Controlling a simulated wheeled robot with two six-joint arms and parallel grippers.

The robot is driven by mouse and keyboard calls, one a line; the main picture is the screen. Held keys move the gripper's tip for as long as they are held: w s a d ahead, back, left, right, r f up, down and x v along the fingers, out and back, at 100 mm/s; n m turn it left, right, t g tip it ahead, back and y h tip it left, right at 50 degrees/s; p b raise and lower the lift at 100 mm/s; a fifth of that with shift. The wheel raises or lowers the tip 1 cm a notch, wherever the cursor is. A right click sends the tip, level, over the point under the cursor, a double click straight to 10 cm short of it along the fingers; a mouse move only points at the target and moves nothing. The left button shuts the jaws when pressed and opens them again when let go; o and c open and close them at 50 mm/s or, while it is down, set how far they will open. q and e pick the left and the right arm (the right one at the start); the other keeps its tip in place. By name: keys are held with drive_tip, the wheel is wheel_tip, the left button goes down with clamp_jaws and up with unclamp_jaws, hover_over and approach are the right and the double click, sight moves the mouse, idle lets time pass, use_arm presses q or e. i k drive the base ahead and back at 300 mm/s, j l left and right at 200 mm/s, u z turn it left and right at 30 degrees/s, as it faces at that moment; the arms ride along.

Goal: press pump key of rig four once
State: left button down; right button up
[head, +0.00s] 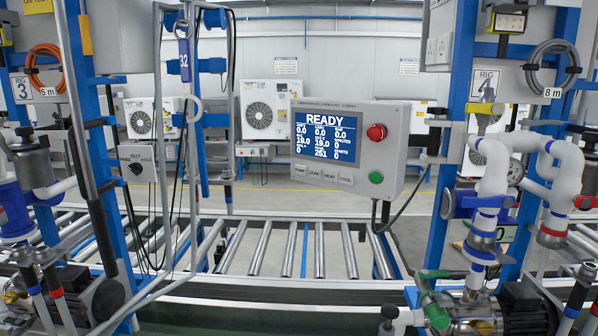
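A grey control panel (397,118) hangs in the middle of the head view. Its blue screen (326,137) reads READY above rows of numbers. Below the screen is a row of small keys; the leftmost (299,171) seems to be labelled PUMP, though the lettering is tiny. A red button (376,132) and a green button (376,177) sit on its right side. A sign reading RIG (485,84) is on the right-hand frame; its number is not clear. Neither of my grippers shows.
The left frame carries a RIG 3 sign (20,88) and an orange hose coil (45,66). White pipes and a pump (525,305) crowd the right. A roller conveyor (262,250) runs below the panel. A cable hangs beneath the panel.

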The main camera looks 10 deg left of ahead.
sight(299, 169)
drive_tip(key=i+l+u, duration=0.1)
drive_tip(key=i+l, duration=0.3)
drive_tip(key=l, duration=0.2)
drive_tip(key=i+l+u, duration=0.15)
drive_tip(key=l, duration=0.15)
drive_tip(key=i+l+u, duration=0.2)
drive_tip(key=i+l, duration=0.15)
drive_tip(key=l, duration=0.3)
